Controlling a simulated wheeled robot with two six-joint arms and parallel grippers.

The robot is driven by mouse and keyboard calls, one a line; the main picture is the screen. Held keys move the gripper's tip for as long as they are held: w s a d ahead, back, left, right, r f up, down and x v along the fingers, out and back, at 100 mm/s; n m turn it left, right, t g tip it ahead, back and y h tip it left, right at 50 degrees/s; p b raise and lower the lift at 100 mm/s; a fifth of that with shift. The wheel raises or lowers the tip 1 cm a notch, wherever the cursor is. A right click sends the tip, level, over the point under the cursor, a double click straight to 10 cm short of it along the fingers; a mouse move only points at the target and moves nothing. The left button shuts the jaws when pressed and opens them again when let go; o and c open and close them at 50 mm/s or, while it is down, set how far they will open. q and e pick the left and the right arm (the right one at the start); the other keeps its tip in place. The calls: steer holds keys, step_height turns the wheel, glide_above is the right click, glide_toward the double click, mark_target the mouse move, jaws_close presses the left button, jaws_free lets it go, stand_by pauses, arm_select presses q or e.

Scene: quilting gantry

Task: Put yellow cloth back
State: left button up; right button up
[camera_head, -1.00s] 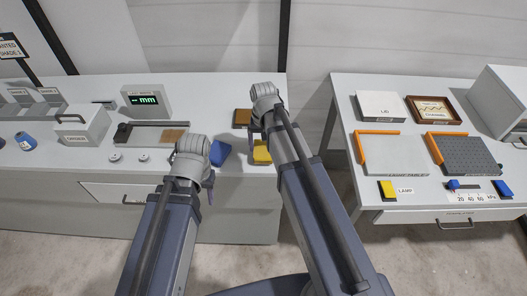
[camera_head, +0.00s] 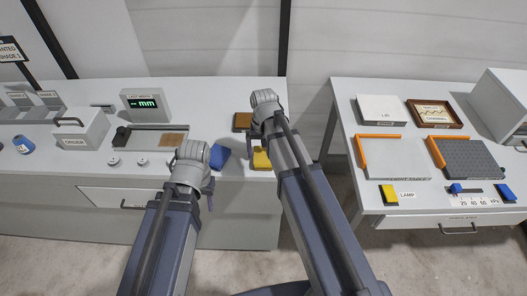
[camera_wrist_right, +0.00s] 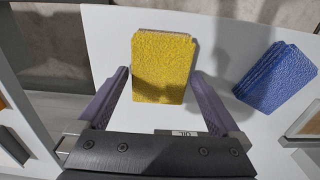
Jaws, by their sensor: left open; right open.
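The yellow cloth (camera_head: 262,161) is a thick folded block near the front right edge of the left bench. In the right wrist view the yellow cloth (camera_wrist_right: 163,62) lies flat between the two purple fingers of my right gripper (camera_wrist_right: 161,76), which is open with a gap on both sides. In the head view my right gripper (camera_head: 252,132) is at the yellow cloth, its fingers mostly hidden by the arm. My left gripper (camera_head: 209,188) is open at the bench's front edge, left of the yellow cloth and near the blue cloth (camera_head: 220,157).
The blue cloth (camera_wrist_right: 275,77) lies beside the yellow one. A brown block (camera_head: 242,121) is behind them. A display (camera_head: 146,102), a white box (camera_head: 83,127) and a measuring tray (camera_head: 150,139) stand farther left. A gap separates the second table (camera_head: 362,190).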

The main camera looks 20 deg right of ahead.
mark_target(263, 154)
step_height(263, 154, up, 12)
steer(key=p, duration=1.2)
steer(key=s+a+n+h, duration=0.1)
steer(key=s+a+n, duration=0.6)
steer(key=s+a, duration=0.3)
steer(key=s, duration=0.4)
steer(key=shift+s+a+r, duration=0.2)
steer(key=shift+s+a, duration=0.1)
